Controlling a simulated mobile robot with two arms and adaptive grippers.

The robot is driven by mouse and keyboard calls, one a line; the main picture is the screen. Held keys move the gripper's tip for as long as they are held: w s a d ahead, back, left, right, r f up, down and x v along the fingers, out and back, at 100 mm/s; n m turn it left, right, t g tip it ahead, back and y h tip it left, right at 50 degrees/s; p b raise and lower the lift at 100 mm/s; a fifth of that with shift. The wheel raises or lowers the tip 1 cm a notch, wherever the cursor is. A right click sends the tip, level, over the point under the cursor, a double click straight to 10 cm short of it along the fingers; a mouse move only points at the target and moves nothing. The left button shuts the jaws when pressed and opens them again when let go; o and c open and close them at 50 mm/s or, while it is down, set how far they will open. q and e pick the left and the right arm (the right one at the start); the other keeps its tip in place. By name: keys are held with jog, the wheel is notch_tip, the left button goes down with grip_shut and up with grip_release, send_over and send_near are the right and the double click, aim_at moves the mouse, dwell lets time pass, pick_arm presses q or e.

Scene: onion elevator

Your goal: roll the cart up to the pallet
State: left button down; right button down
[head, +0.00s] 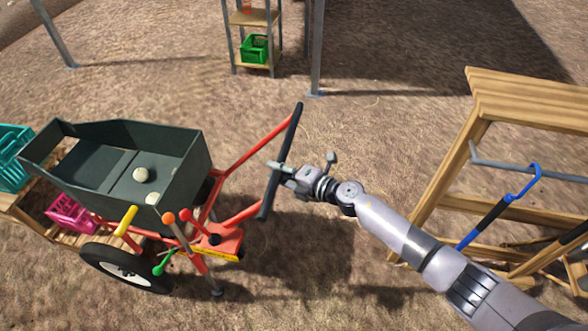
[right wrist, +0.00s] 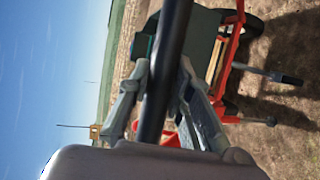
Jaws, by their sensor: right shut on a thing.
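The cart (head: 190,160) has a dark green hopper holding two pale round onions (head: 141,175), a red frame, black wheels and a black handlebar (head: 290,130). My right gripper (head: 280,171) is shut on the handlebar, with its fingers around the bar; the right wrist view also shows the bar (right wrist: 165,75) between the fingers. The wooden pallet (head: 38,222) lies at the left edge beside and partly behind the cart, and the cart hides part of it. I cannot tell whether the cart touches it. My left gripper is not in view.
A teal crate (head: 12,150) and a magenta crate (head: 72,214) are by the pallet. A wooden rack (head: 520,100) with a blue-hooked tool (head: 520,185) stands right. A shelf with a green crate (head: 254,49) and metal posts (head: 316,50) stand behind. Bare ground lies between.

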jog(key=shift+w+a+r, duration=0.1)
jog(key=shift+a+r, duration=0.05)
jog(key=shift+a, duration=0.35)
jog(key=c, duration=1.9)
grip_release()
jog(key=o, duration=0.5)
jog(key=shift+w+a, duration=0.1)
jog(key=shift+a, duration=0.05)
jog(key=shift+s+d, duration=0.35)
jog(key=shift+d, duration=0.3)
jog(key=v, duration=1)
jog(key=shift+s+d+r, duration=0.1)
jog(key=shift+s+d, duration=0.15)
